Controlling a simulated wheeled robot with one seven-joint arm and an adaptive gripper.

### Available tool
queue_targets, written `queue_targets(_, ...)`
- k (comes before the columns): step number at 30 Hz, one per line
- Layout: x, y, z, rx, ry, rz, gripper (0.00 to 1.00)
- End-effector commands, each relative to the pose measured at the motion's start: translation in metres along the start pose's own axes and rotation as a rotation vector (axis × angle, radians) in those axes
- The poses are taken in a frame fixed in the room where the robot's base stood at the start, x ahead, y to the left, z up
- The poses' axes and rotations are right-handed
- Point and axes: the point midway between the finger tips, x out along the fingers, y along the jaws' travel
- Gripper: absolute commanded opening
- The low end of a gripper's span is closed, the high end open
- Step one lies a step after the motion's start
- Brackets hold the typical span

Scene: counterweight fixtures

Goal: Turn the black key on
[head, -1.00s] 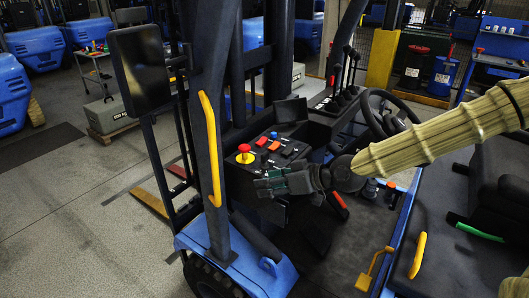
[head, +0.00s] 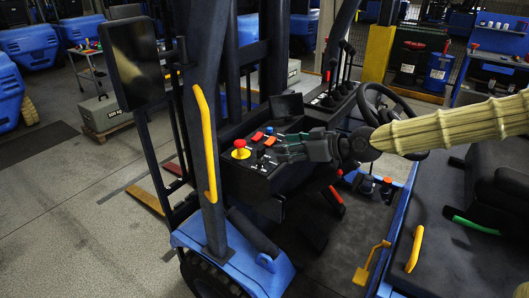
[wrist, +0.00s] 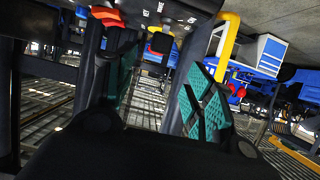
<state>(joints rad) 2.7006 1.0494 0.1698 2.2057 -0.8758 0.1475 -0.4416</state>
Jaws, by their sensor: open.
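The control panel (head: 238,170) of the forklift carries a red mushroom button on a yellow base (head: 240,149). My gripper (head: 282,149) is above the panel's right part, to the right of that button. In the wrist view my gripper (wrist: 162,85) is open, with teal pads on both fingers and nothing held between them. A small black piece (wrist: 160,43), which looks like the black key, shows beyond and between the fingers, apart from them. In the head view I cannot clearly pick out the key among the dark parts beside my fingers.
Orange-red switches (head: 257,137) sit on the panel and also show in the wrist view (wrist: 106,14). A dark screen (head: 286,106) stands behind it. A steering wheel (head: 395,112) is at the right. A yellow grab handle (head: 206,145) runs up the post at the left.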

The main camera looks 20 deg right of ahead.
Motion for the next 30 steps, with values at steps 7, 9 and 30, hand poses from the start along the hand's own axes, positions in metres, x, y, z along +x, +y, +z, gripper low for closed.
queue_targets(7,0.009,0.002,0.001,0.002,-0.004,0.002,0.54)
queue_targets(9,0.013,0.001,0.001,0.002,-0.005,0.002,0.54)
queue_targets(30,0.063,0.001,0.001,0.002,-0.004,0.001,0.54)
